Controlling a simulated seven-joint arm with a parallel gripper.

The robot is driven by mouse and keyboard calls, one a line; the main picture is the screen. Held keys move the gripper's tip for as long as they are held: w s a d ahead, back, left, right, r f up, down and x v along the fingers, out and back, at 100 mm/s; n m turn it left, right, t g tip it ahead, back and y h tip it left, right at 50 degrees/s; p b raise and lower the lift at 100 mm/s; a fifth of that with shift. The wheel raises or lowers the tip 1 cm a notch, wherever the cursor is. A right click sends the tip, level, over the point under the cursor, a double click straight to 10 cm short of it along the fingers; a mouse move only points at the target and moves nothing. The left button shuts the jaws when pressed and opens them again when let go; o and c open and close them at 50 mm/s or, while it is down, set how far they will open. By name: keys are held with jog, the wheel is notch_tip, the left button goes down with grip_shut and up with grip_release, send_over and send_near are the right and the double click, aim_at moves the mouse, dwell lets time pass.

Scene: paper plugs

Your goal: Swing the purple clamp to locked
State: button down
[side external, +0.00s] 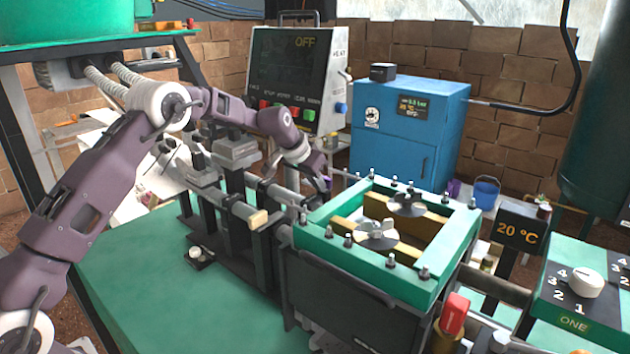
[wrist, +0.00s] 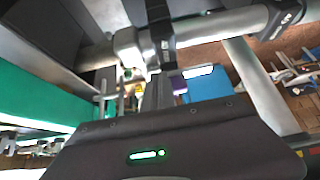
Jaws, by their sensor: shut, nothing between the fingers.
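My gripper (side external: 325,188) is at the end of my arm, beside the left back corner of the green-framed box in the side view. It points down, shut and empty. In the wrist view its fingers (wrist: 158,84) reach up from the dark gripper body towards a grey metal bar. A small purple piece (side external: 453,188) shows behind the far right side of the green frame. A purple patch (wrist: 178,82) also shows just right of the fingers in the wrist view. I cannot tell whether either is the clamp, or how its handle is set.
The green frame (side external: 341,258) has several bolts along its rim and wing knobs inside. Metal rails (side external: 240,207) run left of it. A blue cabinet (side external: 428,105) and a control panel reading OFF (side external: 288,75) stand behind. The green table (side external: 150,290) is largely clear at front left.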

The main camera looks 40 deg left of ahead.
jog(key=shift+w, duration=0.15)
dwell(0.5)
jog(key=shift+w, duration=0.2)
jog(key=shift+w, duration=0.55)
dwell(0.5)
jog(key=shift+w, duration=0.15)
jog(key=shift+a, duration=0.15)
jog(key=shift+w, duration=0.35)
jog(key=shift+d, duration=0.65)
